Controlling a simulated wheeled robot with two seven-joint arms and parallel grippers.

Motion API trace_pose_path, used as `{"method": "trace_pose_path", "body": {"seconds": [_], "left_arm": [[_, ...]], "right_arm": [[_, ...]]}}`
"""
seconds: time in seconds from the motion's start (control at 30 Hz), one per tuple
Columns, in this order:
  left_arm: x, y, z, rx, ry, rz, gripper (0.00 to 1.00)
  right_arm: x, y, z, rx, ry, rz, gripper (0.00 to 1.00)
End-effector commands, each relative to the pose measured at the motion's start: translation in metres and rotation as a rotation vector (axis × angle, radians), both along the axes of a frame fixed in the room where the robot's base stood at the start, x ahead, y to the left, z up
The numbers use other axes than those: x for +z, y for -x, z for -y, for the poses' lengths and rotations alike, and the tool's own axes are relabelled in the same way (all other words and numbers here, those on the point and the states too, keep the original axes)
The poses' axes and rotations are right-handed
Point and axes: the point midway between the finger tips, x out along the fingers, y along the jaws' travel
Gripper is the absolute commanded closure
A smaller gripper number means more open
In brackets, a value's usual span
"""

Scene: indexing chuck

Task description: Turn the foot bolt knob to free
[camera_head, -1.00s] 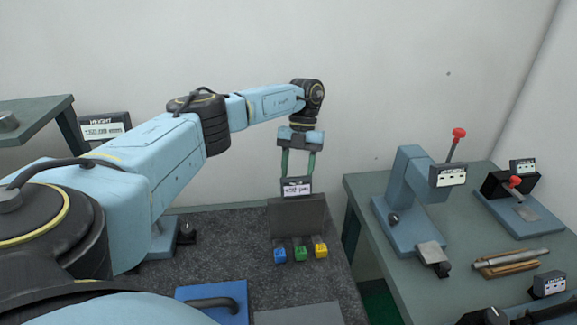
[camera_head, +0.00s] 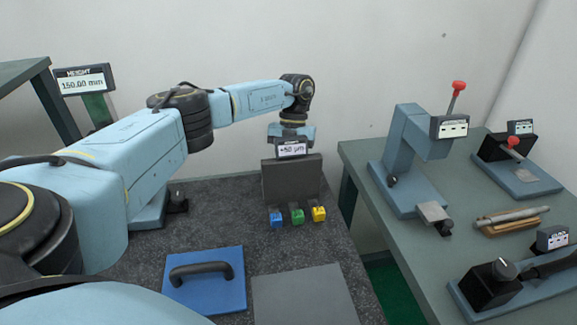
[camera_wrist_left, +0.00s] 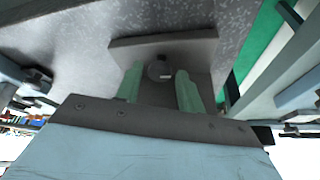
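No part is labelled as the foot bolt, and I cannot tell which knob it is. A small black knob (camera_head: 177,204) sits at the foot of a blue stand at the left. Another black knob (camera_head: 392,180) is low on the blue press at the right. My left gripper (camera_wrist_left: 158,73) has its green fingers parted around a small round grey part (camera_wrist_left: 161,70) in the left wrist view, with gaps at both sides. In the head view its fingers are hidden behind the +50 µm display (camera_head: 292,149) above an upright grey block (camera_head: 291,178). My right gripper is out of view.
Blue, green and yellow pieces (camera_head: 297,216) stand before the block. A blue plate with a black handle (camera_head: 232,290) and a bare grey plate (camera_head: 300,300) lie nearer. The right bench holds a red-knobbed press (camera_head: 405,140) and other fixtures. A HEIGHT display (camera_head: 83,80) reads 150.00 mm.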

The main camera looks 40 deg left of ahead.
Motion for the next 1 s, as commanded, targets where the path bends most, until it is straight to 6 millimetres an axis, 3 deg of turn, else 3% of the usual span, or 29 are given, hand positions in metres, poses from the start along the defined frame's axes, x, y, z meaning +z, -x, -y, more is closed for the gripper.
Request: {"method": "trace_pose_path", "body": {"seconds": [0.03,0.27,0.67,1.0], "left_arm": [[0.0,0.0,0.0,0.0,0.0,0.0,0.68],[0.0,0.0,0.0,0.0,0.0,0.0,0.96],[0.003,0.001,-0.001,0.095,-0.001,-0.002,0.96],[0.006,0.003,-0.003,0.376,0.0,-0.003,0.96]], "right_arm": [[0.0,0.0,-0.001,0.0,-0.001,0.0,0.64],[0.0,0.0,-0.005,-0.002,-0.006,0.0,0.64],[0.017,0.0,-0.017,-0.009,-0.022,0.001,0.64],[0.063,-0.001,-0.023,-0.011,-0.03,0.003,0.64]]}}
